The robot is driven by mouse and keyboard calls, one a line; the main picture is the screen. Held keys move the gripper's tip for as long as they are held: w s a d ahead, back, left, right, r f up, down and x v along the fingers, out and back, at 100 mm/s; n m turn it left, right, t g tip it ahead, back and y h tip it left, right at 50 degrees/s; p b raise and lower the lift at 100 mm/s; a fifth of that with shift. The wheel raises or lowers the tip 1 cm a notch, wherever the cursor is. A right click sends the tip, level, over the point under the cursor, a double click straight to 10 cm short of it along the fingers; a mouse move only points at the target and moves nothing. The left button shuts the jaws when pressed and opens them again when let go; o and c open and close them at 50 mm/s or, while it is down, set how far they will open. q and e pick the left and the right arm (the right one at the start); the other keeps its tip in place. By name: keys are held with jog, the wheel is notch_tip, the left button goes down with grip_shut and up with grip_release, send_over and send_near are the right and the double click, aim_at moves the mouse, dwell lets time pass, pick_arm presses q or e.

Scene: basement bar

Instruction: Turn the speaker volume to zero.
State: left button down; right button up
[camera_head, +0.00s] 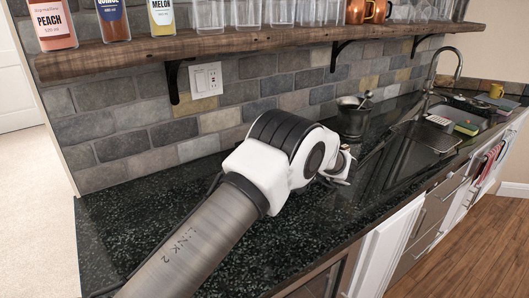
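I cannot make out a speaker or a volume knob in the head view. My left arm comes in from the bottom left and reaches over the dark speckled counter (130,228). Its white and black elbow joint covers the middle of the counter. The far end of the arm (343,166) shows only partly behind the elbow, beside a black pot (353,120). The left gripper's fingers are too dark and too hidden to read. My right gripper is not in view.
A wooden shelf (240,43) with a peach bottle (53,24), other bottles, glasses and copper mugs (357,11) hangs above the counter. A wall outlet (206,80) is below it. A sink with a tall faucet (442,66) is at the right. The counter's front left is clear.

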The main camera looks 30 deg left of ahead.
pick_arm(q)
jog(key=shift+r+g, duration=0.1)
jog(key=shift+g, duration=0.2)
jog(key=c, duration=1)
grip_release()
jog(key=shift+o, duration=0.2)
notch_tip(320, 180, up, 10)
jog(key=shift+f, duration=0.1)
jog(key=shift+w, duration=0.1)
